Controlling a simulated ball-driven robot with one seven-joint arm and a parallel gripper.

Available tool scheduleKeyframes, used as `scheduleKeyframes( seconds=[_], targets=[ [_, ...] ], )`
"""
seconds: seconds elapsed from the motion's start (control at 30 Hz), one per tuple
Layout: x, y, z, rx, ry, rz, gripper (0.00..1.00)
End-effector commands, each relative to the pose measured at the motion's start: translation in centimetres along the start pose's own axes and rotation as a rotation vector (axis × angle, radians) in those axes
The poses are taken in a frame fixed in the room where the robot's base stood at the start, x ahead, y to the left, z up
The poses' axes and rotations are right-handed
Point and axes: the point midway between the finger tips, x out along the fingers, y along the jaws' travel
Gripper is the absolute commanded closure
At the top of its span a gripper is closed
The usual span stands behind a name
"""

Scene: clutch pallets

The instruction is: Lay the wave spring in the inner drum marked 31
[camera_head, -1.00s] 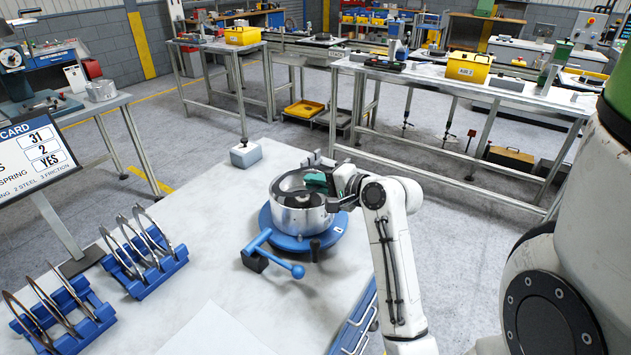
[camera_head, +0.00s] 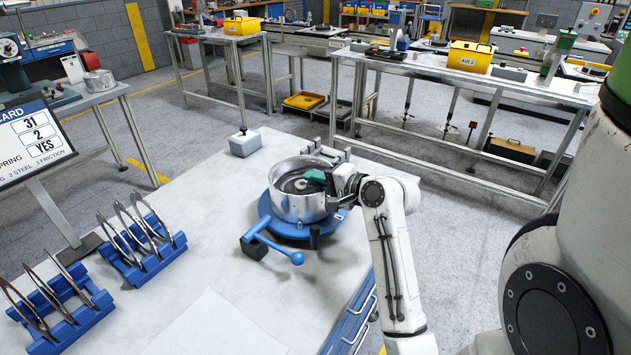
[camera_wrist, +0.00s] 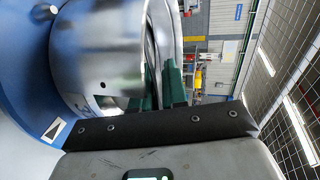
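The silver drum (camera_head: 296,207) stands open-topped on a round blue base on the white bench. Its inside shows a dark round hub. In the wrist view its shiny wall (camera_wrist: 100,55) fills the left, with a small dark hole. My gripper (camera_head: 317,178) has green fingers at the drum's right rim. In the wrist view the fingers (camera_wrist: 162,92) are close together, with a thin curved metal strip between them. This looks like the wave spring (camera_wrist: 170,35), seen edge-on. Most of it is hidden, and whether it touches the drum cannot be told.
A blue lever with a ball end (camera_head: 297,258) sticks out at the base's front. A grey block (camera_head: 245,145) lies behind the drum. The front bench is clear around a white sheet.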

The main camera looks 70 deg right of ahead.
Motion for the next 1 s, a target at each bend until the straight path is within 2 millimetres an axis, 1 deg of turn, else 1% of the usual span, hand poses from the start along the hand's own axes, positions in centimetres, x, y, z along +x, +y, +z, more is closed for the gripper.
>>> scheduleKeyframes(
  seconds=[0.03, 0.17, 0.2, 1.0],
  targets=[
    [-0.03, 0.29, -0.11, 0.002, 0.002, 0.006, 0.77],
    [-0.02, 0.43, -0.10, 0.003, 0.002, 0.009, 0.64],
    [-0.02, 0.50, -0.10, 0.003, 0.002, 0.011, 0.63],
    [-0.05, 1.04, -0.11, 0.007, 0.003, 0.021, 0.63]
  ],
)
